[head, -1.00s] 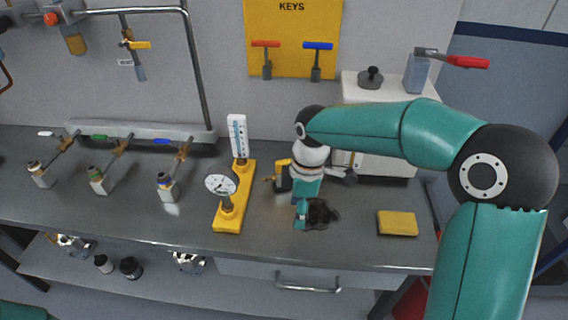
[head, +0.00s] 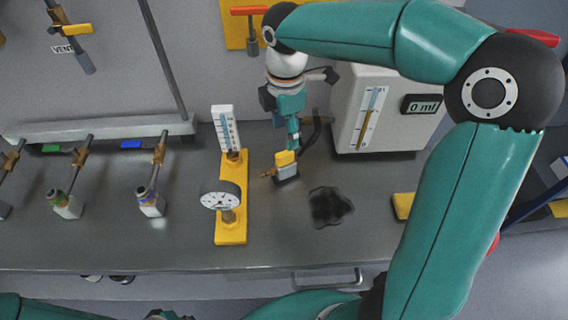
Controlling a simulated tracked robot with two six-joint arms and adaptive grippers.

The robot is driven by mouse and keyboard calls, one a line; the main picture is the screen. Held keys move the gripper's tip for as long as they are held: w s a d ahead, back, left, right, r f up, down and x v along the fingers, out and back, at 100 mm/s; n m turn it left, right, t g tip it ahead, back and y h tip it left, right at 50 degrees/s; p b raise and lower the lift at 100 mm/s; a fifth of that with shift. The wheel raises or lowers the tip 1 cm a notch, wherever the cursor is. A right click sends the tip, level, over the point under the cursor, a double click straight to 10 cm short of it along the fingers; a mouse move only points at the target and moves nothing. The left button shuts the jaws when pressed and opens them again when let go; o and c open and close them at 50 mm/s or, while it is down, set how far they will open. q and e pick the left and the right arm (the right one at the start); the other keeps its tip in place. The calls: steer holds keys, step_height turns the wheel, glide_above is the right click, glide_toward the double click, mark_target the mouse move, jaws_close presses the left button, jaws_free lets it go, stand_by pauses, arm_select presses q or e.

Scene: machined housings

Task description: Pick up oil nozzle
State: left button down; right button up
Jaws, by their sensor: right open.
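My right gripper (head: 293,136) is open and points down above the back of the bench, in front of the white dispenser (head: 388,132). A dark curved hose or spout (head: 317,132) shows just right of its fingers, by the dispenser's left side. I take this to be the oil nozzle; its tip is partly hidden, and I cannot tell whether the fingers touch it. A small grey block with a yellow top (head: 285,166) and a brass tip stands just below the fingers. My left gripper is not in view.
A yellow stand (head: 231,232) with a dial gauge and a thermometer stands left of the gripper. A dark oil patch (head: 330,207) lies on the bench (head: 285,235). A yellow sponge (head: 403,206) is partly behind my right arm. Several valves stand at the left.

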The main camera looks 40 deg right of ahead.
glide_above(285, 163)
steer(key=f, duration=0.5)
steer(key=shift+w+d+f, duration=0.25)
steer(key=shift+w, duration=0.15)
steer(key=shift+f+p, duration=0.4)
steer(key=shift+f, duration=2.85)
jaws_close()
